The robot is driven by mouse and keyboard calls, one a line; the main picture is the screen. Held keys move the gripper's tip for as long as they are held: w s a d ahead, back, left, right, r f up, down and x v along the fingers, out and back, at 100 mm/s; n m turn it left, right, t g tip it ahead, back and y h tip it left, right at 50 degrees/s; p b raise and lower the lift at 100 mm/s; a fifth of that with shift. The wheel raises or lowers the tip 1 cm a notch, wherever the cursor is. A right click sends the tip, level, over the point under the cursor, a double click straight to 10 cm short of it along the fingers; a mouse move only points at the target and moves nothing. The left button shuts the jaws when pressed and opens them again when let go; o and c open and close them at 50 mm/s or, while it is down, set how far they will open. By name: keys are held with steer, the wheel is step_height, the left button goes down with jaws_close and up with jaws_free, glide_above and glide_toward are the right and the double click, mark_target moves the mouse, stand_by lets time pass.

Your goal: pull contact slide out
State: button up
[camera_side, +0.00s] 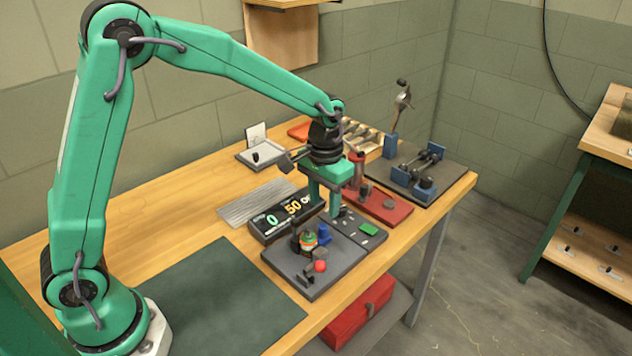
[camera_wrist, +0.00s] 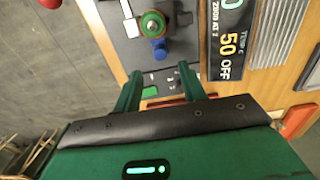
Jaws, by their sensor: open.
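No part in view is clearly marked as the contact slide. A dark grey fixture plate (camera_side: 295,284) near the table's front edge carries an orange-and-green round part (camera_side: 309,241), a blue block (camera_side: 324,234) and a red ball knob (camera_side: 320,266) on a small dark piece. My gripper (camera_side: 324,208) is open and points down behind this fixture, beside the display box. In the wrist view its fingers (camera_wrist: 160,86) are apart, with a green block (camera_wrist: 150,92) showing between them. The round part (camera_wrist: 152,24) and blue block (camera_wrist: 160,48) lie beyond the fingertips.
A black display box (camera_side: 280,223) stands left of my gripper. A dark plate with a green piece (camera_side: 368,229) lies to its right, then a red tray (camera_side: 395,212) and a dark board with blue clamps (camera_side: 412,180). The dark green mat (camera_side: 225,300) is clear.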

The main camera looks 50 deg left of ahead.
mark_target(323, 225)
steer(key=shift+f, duration=3)
jaws_close()
